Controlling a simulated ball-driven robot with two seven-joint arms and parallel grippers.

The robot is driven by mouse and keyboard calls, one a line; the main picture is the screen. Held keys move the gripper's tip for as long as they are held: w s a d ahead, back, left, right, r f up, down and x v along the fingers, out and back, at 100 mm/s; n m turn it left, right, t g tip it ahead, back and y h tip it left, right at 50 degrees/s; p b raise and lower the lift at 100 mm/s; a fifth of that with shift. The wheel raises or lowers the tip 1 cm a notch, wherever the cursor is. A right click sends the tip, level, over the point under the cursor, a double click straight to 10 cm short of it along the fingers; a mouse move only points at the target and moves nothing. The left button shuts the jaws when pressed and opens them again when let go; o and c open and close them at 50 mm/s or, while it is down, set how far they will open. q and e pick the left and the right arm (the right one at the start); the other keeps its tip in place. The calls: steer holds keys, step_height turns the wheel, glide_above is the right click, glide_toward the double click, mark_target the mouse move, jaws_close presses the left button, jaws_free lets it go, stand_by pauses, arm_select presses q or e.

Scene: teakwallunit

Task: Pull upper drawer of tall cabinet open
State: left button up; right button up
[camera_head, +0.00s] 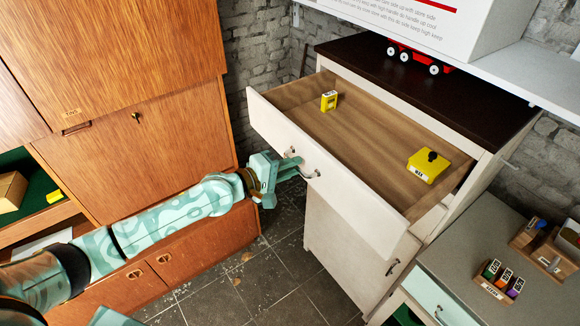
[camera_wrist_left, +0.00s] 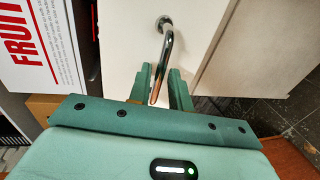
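The tall white cabinet (camera_head: 345,235) has a dark top. Its upper drawer (camera_head: 330,170) is pulled far out, showing the wooden inside. My left gripper (camera_head: 291,168) is at the curved metal handle (camera_head: 309,174) on the drawer front. The fingers hide part of the bar. My right gripper is not in view.
A brown wooden wall unit (camera_head: 150,160) stands at the left. A grey-topped desk (camera_head: 450,262) with small coloured items is at the lower right. A red toy wagon (camera_head: 418,58) stands on the cabinet top. Tiled floor (camera_head: 262,280) lies free between the furniture.

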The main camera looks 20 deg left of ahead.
arm_select(q)
steer(key=shift+o, duration=0.5)
steer(key=b+v, duration=0.1)
steer(key=v, duration=1.5)
steer(key=shift+s+a+r, duration=0.1)
